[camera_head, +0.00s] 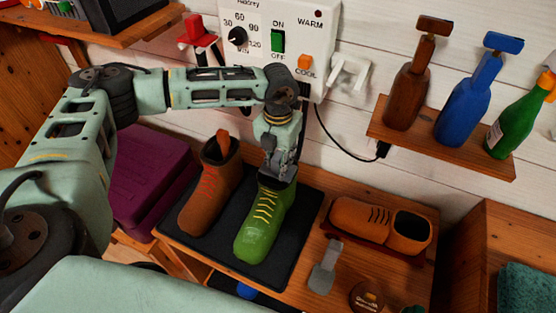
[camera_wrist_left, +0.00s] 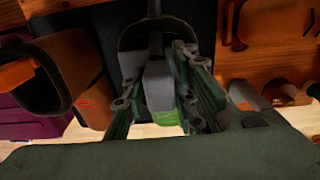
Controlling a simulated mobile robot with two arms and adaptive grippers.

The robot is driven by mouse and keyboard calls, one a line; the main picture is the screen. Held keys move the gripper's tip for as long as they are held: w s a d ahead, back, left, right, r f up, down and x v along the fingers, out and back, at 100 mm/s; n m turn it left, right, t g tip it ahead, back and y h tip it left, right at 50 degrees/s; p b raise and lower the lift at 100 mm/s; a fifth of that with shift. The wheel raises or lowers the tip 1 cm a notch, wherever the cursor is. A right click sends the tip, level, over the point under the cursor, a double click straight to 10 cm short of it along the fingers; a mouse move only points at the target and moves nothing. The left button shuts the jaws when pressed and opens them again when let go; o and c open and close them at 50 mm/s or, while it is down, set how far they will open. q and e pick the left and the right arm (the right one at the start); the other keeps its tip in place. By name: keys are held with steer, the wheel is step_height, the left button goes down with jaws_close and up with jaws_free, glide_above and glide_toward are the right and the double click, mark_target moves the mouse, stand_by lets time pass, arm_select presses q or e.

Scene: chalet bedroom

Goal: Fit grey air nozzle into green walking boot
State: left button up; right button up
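The green walking boot (camera_head: 262,225) with yellow laces stands on a dark mat (camera_head: 206,237) on the wooden bench. My left gripper (camera_head: 284,172) points down at the boot's top opening and hides it. In the left wrist view the grey air nozzle (camera_wrist_left: 159,82) sits between the fingers of the left gripper (camera_wrist_left: 165,112), which are closed around it. A small green patch of the boot (camera_wrist_left: 167,118) shows right at its end. How deep the nozzle sits in the boot is hidden. My right gripper is not in view.
A brown boot (camera_head: 209,187) with a brown piece in its top stands close left. An orange-brown shoe (camera_head: 365,222) and a grey shoehorn (camera_head: 325,268) lie to the right. The dryer panel (camera_head: 260,45) is behind, and a bottle shelf (camera_head: 440,139) is at right.

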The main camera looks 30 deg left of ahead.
arm_select(q)
steer(key=o, duration=0.3)
step_height(320, 180, up, 12)
steer(key=shift+r, duration=0.1)
stand_by(0.5)
stand_by(0.5)
